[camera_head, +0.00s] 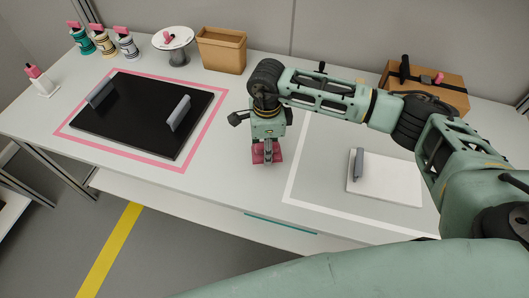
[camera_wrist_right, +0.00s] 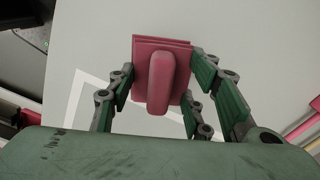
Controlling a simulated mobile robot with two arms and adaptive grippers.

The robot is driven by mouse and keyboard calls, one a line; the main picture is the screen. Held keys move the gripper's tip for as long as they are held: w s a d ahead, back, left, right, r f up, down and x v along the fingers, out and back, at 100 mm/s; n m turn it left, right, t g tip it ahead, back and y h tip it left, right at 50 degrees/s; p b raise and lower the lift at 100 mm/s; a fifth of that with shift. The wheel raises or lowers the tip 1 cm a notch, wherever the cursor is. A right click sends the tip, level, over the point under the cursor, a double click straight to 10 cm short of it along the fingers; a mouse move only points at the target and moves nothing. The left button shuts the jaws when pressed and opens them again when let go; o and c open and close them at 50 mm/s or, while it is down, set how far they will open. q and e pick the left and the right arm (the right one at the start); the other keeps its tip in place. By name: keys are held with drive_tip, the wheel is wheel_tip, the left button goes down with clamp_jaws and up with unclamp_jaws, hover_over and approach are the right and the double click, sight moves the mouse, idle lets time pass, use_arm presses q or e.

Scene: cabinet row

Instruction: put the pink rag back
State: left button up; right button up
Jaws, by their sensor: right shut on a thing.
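The pink rag (camera_head: 266,155) is a dark pink folded pad with a rounded grip on top. It is below my right gripper (camera_head: 266,143), over the bare strip of table between the two outlined areas. In the right wrist view the rag (camera_wrist_right: 145,58) sits between the green fingers of my right gripper (camera_wrist_right: 158,85), which is shut on it. I cannot tell whether the rag touches the table. My left gripper is not in view.
Left of the rag, a black board (camera_head: 140,115) with two grey handles lies inside a pink outline (camera_head: 120,148). A white board (camera_head: 390,185) with a grey handle lies right. Several pink-topped tins (camera_head: 103,42), a round stand (camera_head: 175,50) and brown boxes (camera_head: 222,50) line the back.

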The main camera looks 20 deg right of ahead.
drive_tip(key=shift+a+f, duration=0.2)
drive_tip(key=shift+f, duration=0.25)
wheel_tip(320, 180, down, 3)
drive_tip(key=shift+f+p, duration=0.1)
drive_tip(key=shift+p, duration=0.45)
drive_tip(key=shift+f, duration=0.3)
drive_tip(key=o, duration=1.1)
drive_tip(key=shift+w, duration=0.1)
drive_tip(key=shift+r, duration=0.1)
drive_tip(key=shift+r, duration=0.25)
wheel_tip(320, 180, up, 12)
drive_tip(key=shift+f+b, duration=0.15)
drive_tip(key=shift+b, duration=0.75)
